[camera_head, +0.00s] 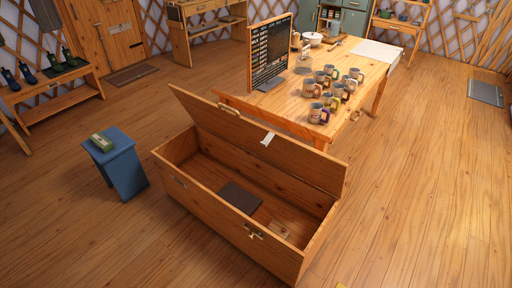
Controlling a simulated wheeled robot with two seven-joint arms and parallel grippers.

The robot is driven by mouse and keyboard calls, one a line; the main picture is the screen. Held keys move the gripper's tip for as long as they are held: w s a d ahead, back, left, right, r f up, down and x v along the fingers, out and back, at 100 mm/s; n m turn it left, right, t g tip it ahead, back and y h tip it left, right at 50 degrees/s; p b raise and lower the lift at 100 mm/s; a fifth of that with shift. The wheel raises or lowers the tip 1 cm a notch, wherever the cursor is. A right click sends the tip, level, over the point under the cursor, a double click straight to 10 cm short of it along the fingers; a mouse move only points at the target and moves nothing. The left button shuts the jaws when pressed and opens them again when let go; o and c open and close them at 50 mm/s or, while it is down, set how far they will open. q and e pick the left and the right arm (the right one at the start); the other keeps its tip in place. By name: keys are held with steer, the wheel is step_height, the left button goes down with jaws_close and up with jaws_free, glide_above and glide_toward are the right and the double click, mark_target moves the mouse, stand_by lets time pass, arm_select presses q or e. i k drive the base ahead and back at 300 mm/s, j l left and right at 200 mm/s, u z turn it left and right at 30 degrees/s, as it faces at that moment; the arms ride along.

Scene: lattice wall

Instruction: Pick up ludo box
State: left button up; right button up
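I cannot tell for sure which thing is the ludo box. A small green and cream box (102,142) lies on top of the blue stool (127,172) at the left. Neither of my grippers is in view.
The chest's lid (255,140) stands raised, with a white tag on it. Behind it is a wooden table (350,68) with several mugs (328,92) and a dark board (270,52). A bench (58,84) with boots stands left.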

mark_target(105, 145)
steer(key=u, duration=1.25)
steer(key=i+z, duration=0.1)
steer(key=z, duration=0.35)
steer(key=i+j+z, duration=0.35)
steer(key=i+j, duration=0.15)
steer(key=j, duration=0.15)
steer(key=i+j+z, duration=0.2)
steer(key=j, duration=0.2)
steer(key=i+j+z, duration=0.2)
steer(key=j, duration=0.2)
steer(key=i, duration=0.05)
